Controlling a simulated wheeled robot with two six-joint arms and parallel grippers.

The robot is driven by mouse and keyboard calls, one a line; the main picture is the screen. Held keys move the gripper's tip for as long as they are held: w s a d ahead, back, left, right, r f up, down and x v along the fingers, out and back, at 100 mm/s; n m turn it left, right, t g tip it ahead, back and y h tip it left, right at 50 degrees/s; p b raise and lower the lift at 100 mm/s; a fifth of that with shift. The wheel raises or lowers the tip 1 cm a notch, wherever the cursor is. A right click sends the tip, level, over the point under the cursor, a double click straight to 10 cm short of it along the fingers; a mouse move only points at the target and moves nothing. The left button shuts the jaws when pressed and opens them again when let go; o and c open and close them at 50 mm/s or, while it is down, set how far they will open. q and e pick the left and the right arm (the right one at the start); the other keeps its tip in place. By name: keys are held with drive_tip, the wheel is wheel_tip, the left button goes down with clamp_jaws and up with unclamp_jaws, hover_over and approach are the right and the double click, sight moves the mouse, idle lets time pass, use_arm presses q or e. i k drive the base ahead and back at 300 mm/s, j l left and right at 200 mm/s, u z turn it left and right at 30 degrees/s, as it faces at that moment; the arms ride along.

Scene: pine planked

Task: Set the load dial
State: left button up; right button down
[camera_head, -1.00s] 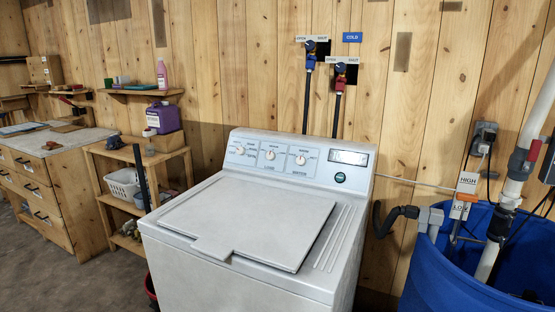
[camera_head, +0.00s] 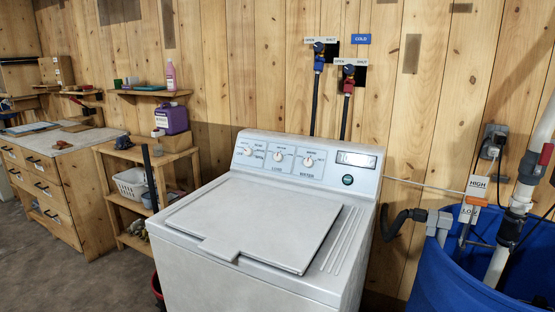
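The white washing machine (camera_head: 265,230) stands in the middle of the view with its lid closed. Its sloped back panel carries three round dials: a left dial (camera_head: 248,152), a middle dial (camera_head: 278,157) and a right dial (camera_head: 308,162). The lettering under the middle dial seems to read LOAD, but it is small and blurred. A display (camera_head: 356,159) and a round green button (camera_head: 347,180) sit at the panel's right. Neither of my grippers is in view.
A blue tub (camera_head: 430,270) with a white pipe (camera_head: 497,262) stands at the right. Wooden shelves (camera_head: 176,158) with a purple jug (camera_head: 172,118) and a white basket (camera_head: 131,183) are at the left. Two hose valves (camera_head: 319,60) are on the wall behind. Open floor shows at the lower left.

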sight(279, 157)
drive_tip(key=i+j+z, duration=0.6)
drive_tip(key=j, duration=0.3)
drive_tip(key=i+j+z, duration=0.25)
drive_tip(key=k+j, duration=0.05)
drive_tip(key=j, duration=0.05)
